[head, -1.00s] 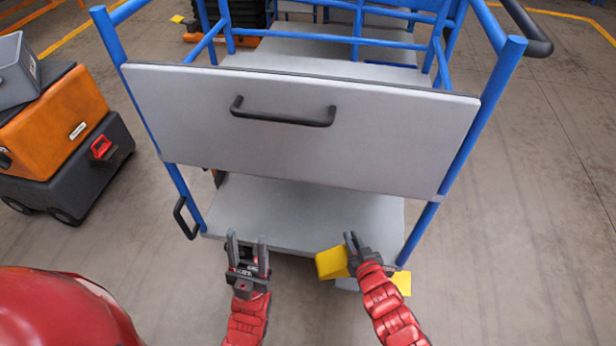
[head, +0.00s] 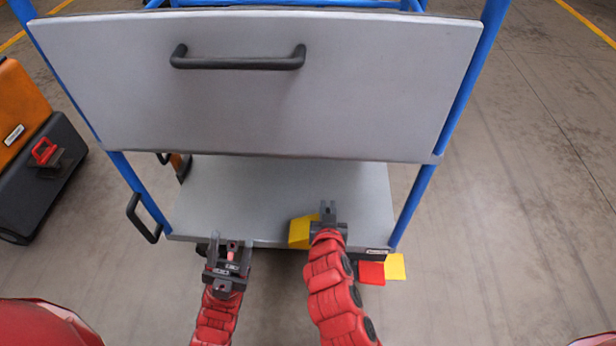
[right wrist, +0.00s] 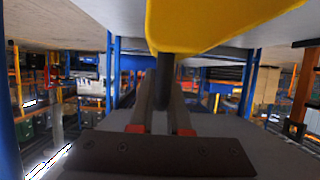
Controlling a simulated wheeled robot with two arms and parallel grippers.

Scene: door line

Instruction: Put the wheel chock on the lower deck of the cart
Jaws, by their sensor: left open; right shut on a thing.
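The yellow wheel chock (head: 300,232) is held by my right gripper (head: 328,212), at the front edge of the cart's grey lower deck (head: 250,190). I cannot tell whether the chock touches the deck or hangs above it. In the right wrist view the chock's yellow body (right wrist: 215,22) fills the upper middle, and the fingers (right wrist: 163,105) are closed on a dark post below it. My left gripper (head: 229,250) is open and empty, just in front of the deck's front edge, left of the chock.
A large grey panel (head: 260,90) with a black handle hangs on the cart's blue frame above the lower deck. The orange and dark case (head: 45,170) stands at the left. Red and yellow flat pieces (head: 371,272) lie at the deck's right front corner. The deck surface shows clear.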

